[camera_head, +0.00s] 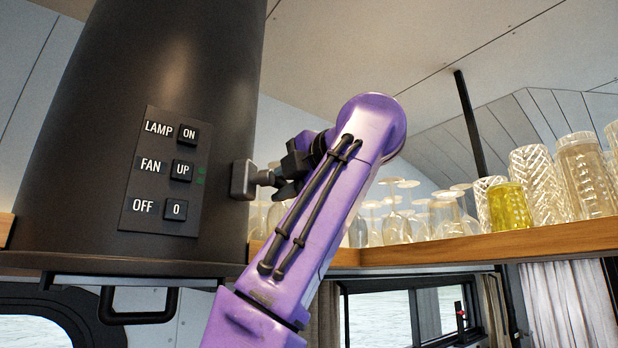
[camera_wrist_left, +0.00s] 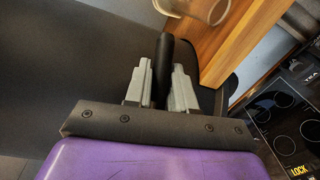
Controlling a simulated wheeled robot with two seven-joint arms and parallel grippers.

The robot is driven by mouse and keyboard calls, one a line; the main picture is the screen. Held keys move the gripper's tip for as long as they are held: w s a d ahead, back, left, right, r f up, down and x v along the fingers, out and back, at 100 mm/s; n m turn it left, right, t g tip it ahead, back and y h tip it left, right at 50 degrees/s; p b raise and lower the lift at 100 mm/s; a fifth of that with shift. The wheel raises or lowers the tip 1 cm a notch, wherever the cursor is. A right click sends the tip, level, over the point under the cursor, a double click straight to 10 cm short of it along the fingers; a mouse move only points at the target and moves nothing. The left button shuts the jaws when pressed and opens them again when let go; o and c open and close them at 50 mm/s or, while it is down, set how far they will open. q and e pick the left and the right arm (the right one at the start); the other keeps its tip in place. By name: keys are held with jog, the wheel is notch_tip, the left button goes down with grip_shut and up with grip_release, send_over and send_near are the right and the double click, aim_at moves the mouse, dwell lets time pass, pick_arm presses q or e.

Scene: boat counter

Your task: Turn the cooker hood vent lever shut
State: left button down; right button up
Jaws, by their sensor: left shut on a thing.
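The cooker hood (camera_head: 90,190) is a tall dark tapering body at the left of the head view. A grey block (camera_head: 242,180) with a short stub sits at its right side. My left gripper (camera_head: 276,178) is at that stub, with my purple arm behind it. In the left wrist view the two grey fingers of my left gripper (camera_wrist_left: 161,90) are shut on the dark vent lever (camera_wrist_left: 164,60), a black bar standing between them. The fingers hide part of the lever. I cannot tell the lever's exact turn angle. My right gripper is not in view.
A panel (camera_head: 160,172) with LAMP, FAN and OFF buttons is on the hood's front. A black rail handle (camera_head: 135,318) hangs below. A wooden shelf (camera_head: 500,243) with several glasses, including a yellow tumbler (camera_head: 509,207), runs right. The wrist view shows a dark hob (camera_wrist_left: 275,112) below.

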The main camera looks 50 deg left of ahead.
pick_arm(q)
jog(key=shift+f+m+h, duration=0.4)
jog(key=shift+m, duration=0.2)
jog(key=c, duration=1)
grip_release()
jog(key=shift+c, duration=0.2)
jog(key=shift+w+a, duration=0.1)
jog(key=shift+a, duration=0.05)
jog(key=d+r+p, duration=0.1)
jog(key=d+p, duration=0.2)
jog(key=d, duration=0.7)
jog(key=shift+w+r, duration=0.25)
jog(key=shift+r, duration=0.05)
